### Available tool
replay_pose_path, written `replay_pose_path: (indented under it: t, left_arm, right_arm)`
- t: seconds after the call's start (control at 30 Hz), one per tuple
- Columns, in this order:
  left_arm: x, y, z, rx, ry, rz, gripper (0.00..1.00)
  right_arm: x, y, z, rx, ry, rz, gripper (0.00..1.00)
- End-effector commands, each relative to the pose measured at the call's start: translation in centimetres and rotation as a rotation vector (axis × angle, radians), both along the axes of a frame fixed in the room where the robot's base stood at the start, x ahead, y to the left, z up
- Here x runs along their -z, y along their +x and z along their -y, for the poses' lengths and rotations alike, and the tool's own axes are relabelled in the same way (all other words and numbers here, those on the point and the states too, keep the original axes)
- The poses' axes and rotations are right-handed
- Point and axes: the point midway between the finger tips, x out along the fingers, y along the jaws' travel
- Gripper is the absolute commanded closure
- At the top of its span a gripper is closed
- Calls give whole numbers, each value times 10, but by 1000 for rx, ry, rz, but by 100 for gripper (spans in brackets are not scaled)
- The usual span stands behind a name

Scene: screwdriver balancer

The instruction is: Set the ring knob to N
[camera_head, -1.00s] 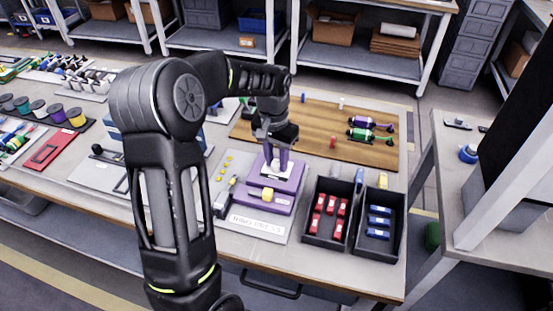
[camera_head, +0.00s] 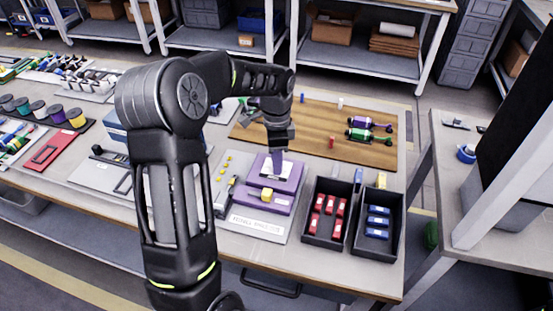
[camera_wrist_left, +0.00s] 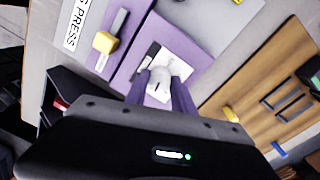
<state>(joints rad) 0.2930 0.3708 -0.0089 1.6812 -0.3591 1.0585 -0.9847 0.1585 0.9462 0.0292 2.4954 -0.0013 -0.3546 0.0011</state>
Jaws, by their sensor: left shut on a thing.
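The purple ring press (camera_head: 283,205) stands on a pale base plate with a label, mid-table in the head view. My left gripper (camera_head: 277,163) points down over its rear part. In the left wrist view the fingers (camera_wrist_left: 161,88) are on either side of a small whitish knob (camera_wrist_left: 159,78) on a white plate (camera_wrist_left: 183,62) with a dark marking, and the gripper is shut on it. The letters around the knob are too small or hidden to read. A yellow block (camera_head: 266,194) sits on the front of the press and also shows in the wrist view (camera_wrist_left: 105,42). My right gripper is not in view.
Two black bins (camera_head: 312,233) with red and blue parts stand right of the press. A wooden board (camera_head: 300,130) with green and purple tools and small pegs lies behind. Several yellow pieces (camera_head: 222,168) lie left of the press. My left arm covers part of the table.

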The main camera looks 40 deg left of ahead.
Motion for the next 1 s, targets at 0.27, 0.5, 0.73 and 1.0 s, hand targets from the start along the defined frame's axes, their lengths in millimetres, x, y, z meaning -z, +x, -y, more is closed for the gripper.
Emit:
replay_pose_path:
  t: [0.27,0.5,0.73,1.0]
  left_arm:
    - [-1,1,0,148,1,3,100]
    - [-1,1,0,191,1,3,100]
    - [-1,1,0,194,1,3,100]
    - [-1,1,0,193,1,2,57]
  right_arm:
    - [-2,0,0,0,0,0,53]
    - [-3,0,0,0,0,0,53]
    - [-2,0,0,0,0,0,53]
    - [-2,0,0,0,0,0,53]
